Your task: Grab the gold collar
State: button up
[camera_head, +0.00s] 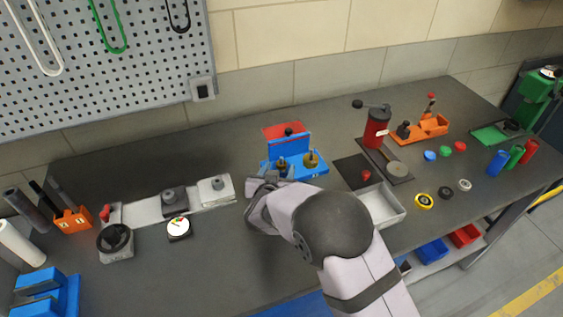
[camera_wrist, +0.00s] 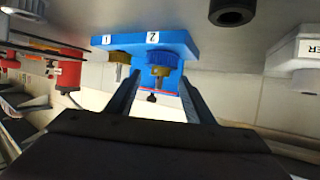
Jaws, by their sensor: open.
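A blue two-place stand (camera_head: 296,146) is near the middle of the bench. A round gold piece, which looks like the gold collar (camera_head: 311,159), is at its right place. A darker piece (camera_head: 282,163) is at its left place. In the wrist view the stand (camera_wrist: 190,40) bears labels 1 and 2.
Left of my gripper are a grey block (camera_head: 174,200), a white block (camera_head: 215,189) and a dial gauge (camera_head: 179,229). A white tray (camera_head: 391,214) and a red hand grinder (camera_head: 377,128) are to the right. Bare bench lies behind the blocks.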

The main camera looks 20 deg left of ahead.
jog(key=shift+x, duration=1.05)
jog(key=c, duration=1.1)
jog(key=shift+c, duration=0.2)
jog(key=shift+r, duration=0.1)
notch_tip(320, 180, up, 10)
jog(key=shift+d, duration=0.1)
